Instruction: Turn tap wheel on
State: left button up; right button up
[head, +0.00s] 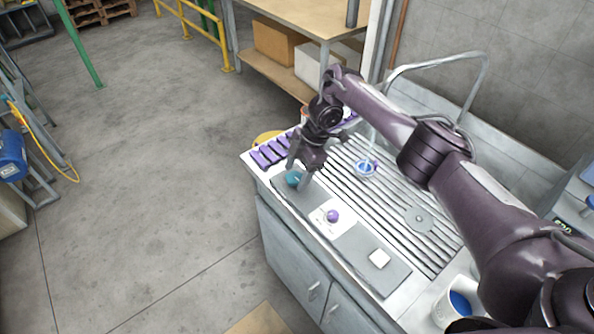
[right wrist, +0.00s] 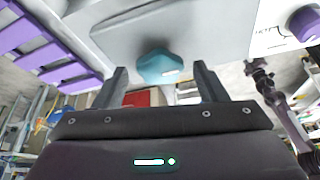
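A teal lobed wheel (head: 293,178) sits at the front left of the sink counter, on a grey panel. It shows in the right wrist view (right wrist: 160,67) just ahead of my fingers. My right gripper (head: 299,178) is open around it, one finger to each side, with gaps visible in the right wrist view (right wrist: 160,85). A purple knob (head: 333,215) stands on a white plate on the same panel. An arched metal tap pipe (head: 430,60) rises behind the counter. My left gripper is not in the head view; a small dark arm at the right wrist view's right edge is too unclear to read.
A ribbed metal drainboard (head: 400,205) holds a small blue-rimmed item (head: 365,168). A white square (head: 379,259) lies on the panel. A mug with blue inside (head: 455,302) stands near the front right. Purple slats (head: 270,153) line the left end. Floor left is free.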

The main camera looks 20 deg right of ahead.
jog(key=p+v, duration=0.2)
jog(key=v, duration=0.5)
jog(key=shift+d+r+p, duration=0.2)
jog(key=shift+r+p, duration=0.15)
jog(key=shift+p, duration=0.05)
dwell(0.3)
